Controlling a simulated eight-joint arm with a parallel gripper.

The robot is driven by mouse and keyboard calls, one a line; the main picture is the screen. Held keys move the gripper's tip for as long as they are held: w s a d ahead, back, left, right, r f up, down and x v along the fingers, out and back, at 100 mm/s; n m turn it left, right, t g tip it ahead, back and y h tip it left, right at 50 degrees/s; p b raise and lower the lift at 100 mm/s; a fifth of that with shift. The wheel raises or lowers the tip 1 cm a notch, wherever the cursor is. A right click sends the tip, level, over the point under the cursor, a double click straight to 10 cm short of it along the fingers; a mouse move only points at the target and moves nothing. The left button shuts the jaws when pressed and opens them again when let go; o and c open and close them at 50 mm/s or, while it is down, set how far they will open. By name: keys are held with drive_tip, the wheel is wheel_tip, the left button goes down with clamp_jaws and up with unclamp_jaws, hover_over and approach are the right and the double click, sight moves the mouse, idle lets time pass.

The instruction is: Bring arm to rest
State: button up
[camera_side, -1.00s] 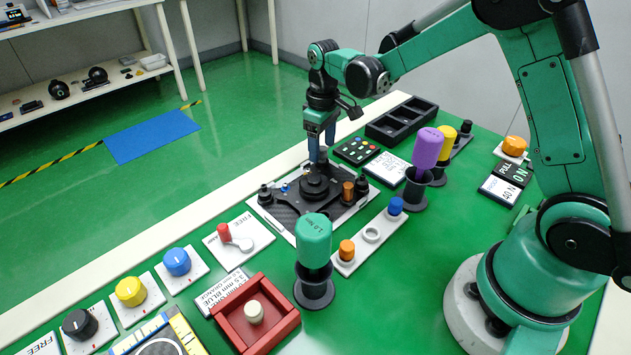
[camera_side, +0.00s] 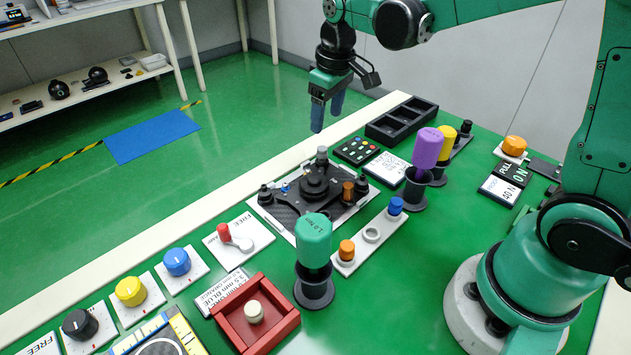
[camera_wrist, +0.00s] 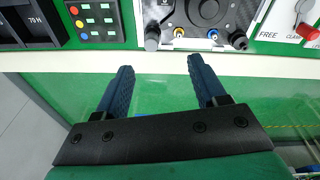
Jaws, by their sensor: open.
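My gripper (camera_side: 327,117) is open and empty, with two blue fingers pointing down. In the side view it hangs in the air above the back edge of the green table (camera_side: 385,265), clear of the black gimbal assembly (camera_side: 311,186). The assembly sits on its plate in the middle of the table, with a grey-topped post at its back. In the wrist view my two fingers (camera_wrist: 163,86) are spread apart with nothing between them. Part of the assembly (camera_wrist: 205,12) shows at the top of that view.
A green-handled driver (camera_side: 314,240), a purple one (camera_side: 425,147) and a yellow one (camera_side: 446,143) stand in black holders. A red tray (camera_side: 287,318) holds a cream knob. A black compartment tray (camera_side: 402,121) and a button pad (camera_side: 356,151) lie at the back. The air around my gripper is free.

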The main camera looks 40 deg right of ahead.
drive_tip(key=s+a+r+m+t, duration=0.1)
drive_tip(key=s+t, duration=0.1)
drive_tip(key=s, duration=0.3)
drive_tip(key=s+a+r+m+t, duration=0.1)
drive_tip(key=s+a+t, duration=0.1)
drive_tip(key=s, duration=0.3)
drive_tip(key=shift+a+t, duration=0.3)
drive_tip(key=shift+t, duration=0.5)
